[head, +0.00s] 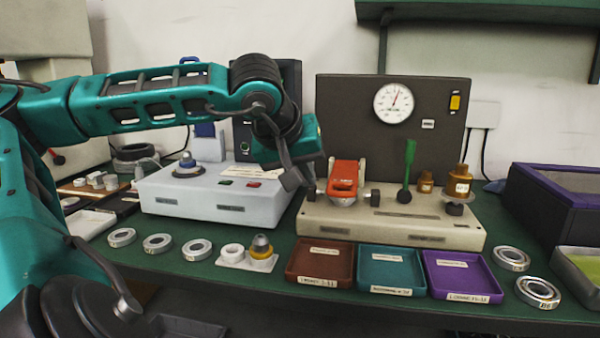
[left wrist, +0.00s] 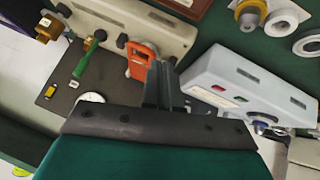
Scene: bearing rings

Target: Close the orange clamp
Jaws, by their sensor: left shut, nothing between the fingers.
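The orange clamp (head: 343,178) stands at the left end of the beige test fixture (head: 390,225). Its orange handle slopes up and back, with metal side plates beside it. In the left wrist view the orange clamp (left wrist: 140,62) lies just beyond and left of the fingertips. My left gripper (head: 296,180) is shut and empty, pointing down just left of the clamp. It also shows in the left wrist view (left wrist: 160,72), with its fingers together. Whether a fingertip touches the clamp cannot be told. My right gripper is in neither view.
A green lever (head: 409,165) and brass parts (head: 459,185) stand right of the clamp. A dark gauge panel (head: 350,110) rises behind. A light grey box (head: 215,195) is on the left. Brown (head: 319,281), teal (head: 391,290) and purple trays (head: 462,295) and several rings lie in front.

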